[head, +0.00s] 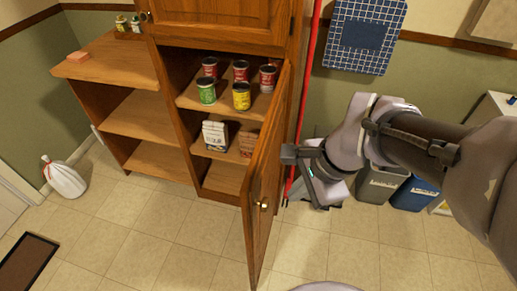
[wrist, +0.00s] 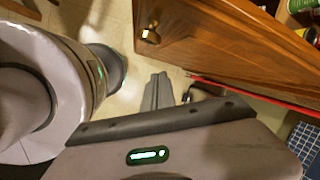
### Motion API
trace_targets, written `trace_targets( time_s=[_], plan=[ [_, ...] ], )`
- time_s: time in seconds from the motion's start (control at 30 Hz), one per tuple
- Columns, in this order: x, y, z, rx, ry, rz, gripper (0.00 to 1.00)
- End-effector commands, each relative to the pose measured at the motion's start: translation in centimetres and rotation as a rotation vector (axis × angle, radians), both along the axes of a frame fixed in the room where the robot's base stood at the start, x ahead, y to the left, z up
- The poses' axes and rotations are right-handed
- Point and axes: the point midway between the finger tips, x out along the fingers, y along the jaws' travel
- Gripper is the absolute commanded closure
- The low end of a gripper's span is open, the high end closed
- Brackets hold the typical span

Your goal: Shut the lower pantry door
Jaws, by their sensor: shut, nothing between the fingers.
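The lower pantry door (head: 262,190) is wooden and stands wide open, swung out from the right side of the pantry opening. Its brass knob (head: 263,206) is on the outer face, near the free edge. In the wrist view the door (wrist: 215,35) fills the upper right, with the knob (wrist: 150,36) at its left. My gripper (head: 290,154) is shut and empty, on the outer side of the door, close to its upper half. I cannot tell whether it touches the door. The wrist view shows the gripper fingers (wrist: 157,92) below the door.
The pantry shelves hold several cans (head: 240,95) and bags (head: 215,135). An open wooden shelf unit (head: 130,110) adjoins on the left. A red pole (head: 308,80) stands right of the pantry. Bins (head: 380,184) stand behind my arm. A white bag (head: 64,178) lies left; floor before the shelves is clear.

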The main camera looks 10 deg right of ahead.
Motion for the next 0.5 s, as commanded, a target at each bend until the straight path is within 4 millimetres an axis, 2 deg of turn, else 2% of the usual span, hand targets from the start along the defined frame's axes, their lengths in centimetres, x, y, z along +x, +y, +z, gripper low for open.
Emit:
trace_targets(
  time_s=[0.13, 0.23, 0.4, 0.5],
  plan=[
    [1.9, -0.9, -2.4, 0.116, 0.226, -0.381, 1.00],
    [3.2, -1.9, -5.4, 0.195, 0.435, -0.743, 1.00],
    [3.3, -3.3, -13.3, 0.255, 0.882, -1.510, 1.00],
    [2.3, -3.6, -17.0, 0.232, 1.064, -1.831, 1.00]
  ],
)
